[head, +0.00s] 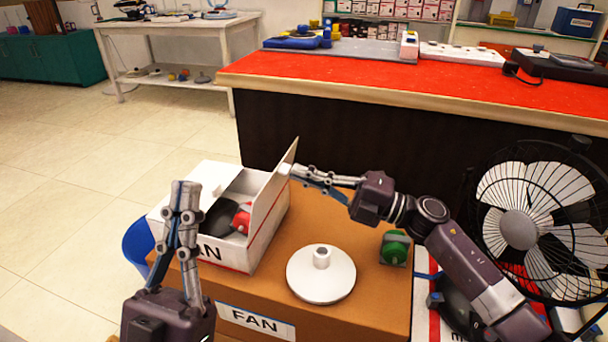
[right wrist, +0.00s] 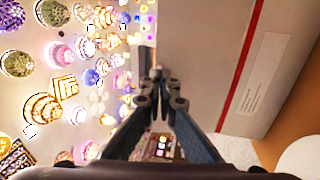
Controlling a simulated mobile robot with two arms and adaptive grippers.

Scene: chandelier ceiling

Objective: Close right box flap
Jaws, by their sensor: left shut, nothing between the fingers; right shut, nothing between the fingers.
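A white box (head: 262,238) with a red stripe stands on a brown cardboard base. Its right flap (head: 272,195) stands up, tilted a little outward. The left flap (head: 205,178) lies roughly flat over the left part. Through the opening a dark item and a red item (head: 241,219) show inside. My right gripper (head: 292,171) is shut, its fingertips at the outer side of the right flap near its upper edge; touching or just apart, I cannot tell. In the right wrist view its tips (right wrist: 157,76) are beside a pale panel. My left gripper (head: 186,185) is shut and upright, in front of the box's left part.
A white round fan base (head: 321,275) and a green part (head: 395,247) sit on the brown cardboard box (head: 350,318) right of the white box. A black fan (head: 540,215) stands at the right. A red-topped counter (head: 420,88) is behind. A blue bin (head: 138,240) is at left.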

